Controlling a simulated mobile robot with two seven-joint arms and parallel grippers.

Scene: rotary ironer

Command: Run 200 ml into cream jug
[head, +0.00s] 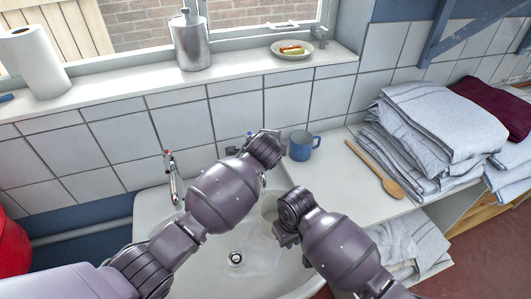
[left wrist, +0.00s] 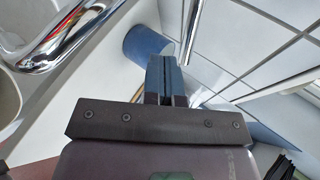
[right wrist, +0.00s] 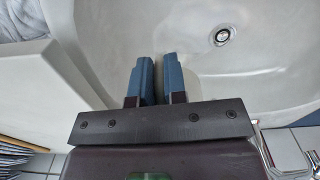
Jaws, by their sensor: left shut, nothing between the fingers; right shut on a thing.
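The cream jug (head: 269,206) is in the right part of the white basin (head: 160,207), partly hidden by my arms. My right gripper (head: 287,238) is shut on it; in the right wrist view a pale part of the jug (right wrist: 205,82) shows beside the fingers (right wrist: 155,78). My left gripper (head: 266,150) is shut and empty by the blue-marked tap (head: 248,138), which it mostly hides. In the left wrist view, a chrome spout (left wrist: 75,42) and a pale round rim (left wrist: 8,105) are left of the closed fingers (left wrist: 172,72). I cannot tell whether water is running or the jug's level.
A red-marked tap (head: 174,180) stands at the basin's left. A blue mug (head: 301,146) stands close right of my left gripper. A wooden spoon (head: 372,168) and folded towels (head: 430,125) lie farther right. The drain (head: 236,259) is uncovered.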

